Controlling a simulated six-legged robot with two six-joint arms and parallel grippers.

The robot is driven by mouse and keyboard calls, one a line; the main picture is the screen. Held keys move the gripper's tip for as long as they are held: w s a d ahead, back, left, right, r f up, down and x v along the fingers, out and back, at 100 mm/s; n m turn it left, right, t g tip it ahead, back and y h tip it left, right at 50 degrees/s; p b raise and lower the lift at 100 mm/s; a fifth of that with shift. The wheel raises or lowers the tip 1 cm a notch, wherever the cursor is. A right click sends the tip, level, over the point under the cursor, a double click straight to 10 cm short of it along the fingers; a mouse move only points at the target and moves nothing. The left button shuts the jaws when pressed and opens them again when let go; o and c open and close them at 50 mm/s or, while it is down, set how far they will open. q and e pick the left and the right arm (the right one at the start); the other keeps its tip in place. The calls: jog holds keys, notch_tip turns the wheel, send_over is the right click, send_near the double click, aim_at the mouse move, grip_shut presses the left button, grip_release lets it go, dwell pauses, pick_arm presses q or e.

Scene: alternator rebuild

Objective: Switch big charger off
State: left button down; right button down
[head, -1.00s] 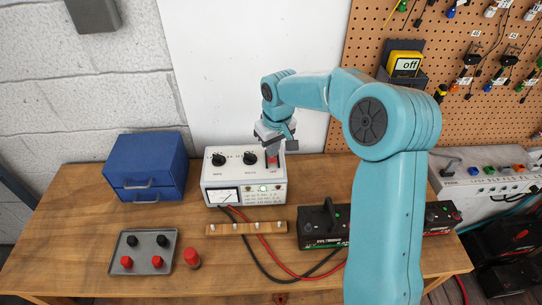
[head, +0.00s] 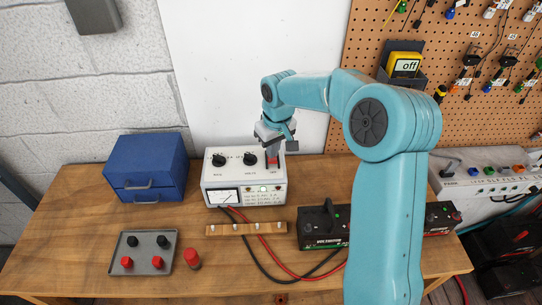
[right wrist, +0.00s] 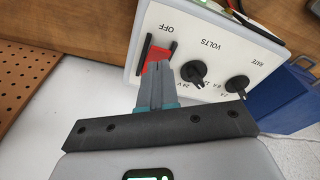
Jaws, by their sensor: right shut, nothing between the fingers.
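The big charger (head: 243,183) is a white box at the back of the wooden bench, with a meter and two black knobs on its face. Its red rocker switch (head: 273,162) is at the top right of the face. In the right wrist view the red switch (right wrist: 151,67) sits in a black frame beside the word OFF. My right gripper (head: 272,150) is shut and empty, its fingertips (right wrist: 160,66) at the switch and hiding part of it. I cannot tell whether they touch it or which way the rocker is tipped. My left gripper is not in view.
A blue drawer box (head: 146,168) stands left of the charger. A grey tray (head: 144,269) with red and black caps lies in front left. A wooden strip (head: 218,230), cables and a black-and-green battery-like unit (head: 317,241) lie in front. A pegboard (head: 452,110) hangs behind right.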

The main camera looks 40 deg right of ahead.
aim_at(273, 160)
jog(key=shift+s+r, duration=0.1)
jog(key=shift+s, duration=0.1)
jog(key=shift+w, duration=0.15)
dwell(0.4)
jog(key=shift+f, duration=0.3)
jog(key=shift+f+b, duration=0.15)
jog(key=shift+b, duration=0.2)
jog(key=shift+f+b, duration=0.4)
jog(key=shift+f, duration=0.15)
jog(key=shift+r, duration=0.15)
notch_tip(273, 160, up, 7)
jog(key=p, duration=0.5)
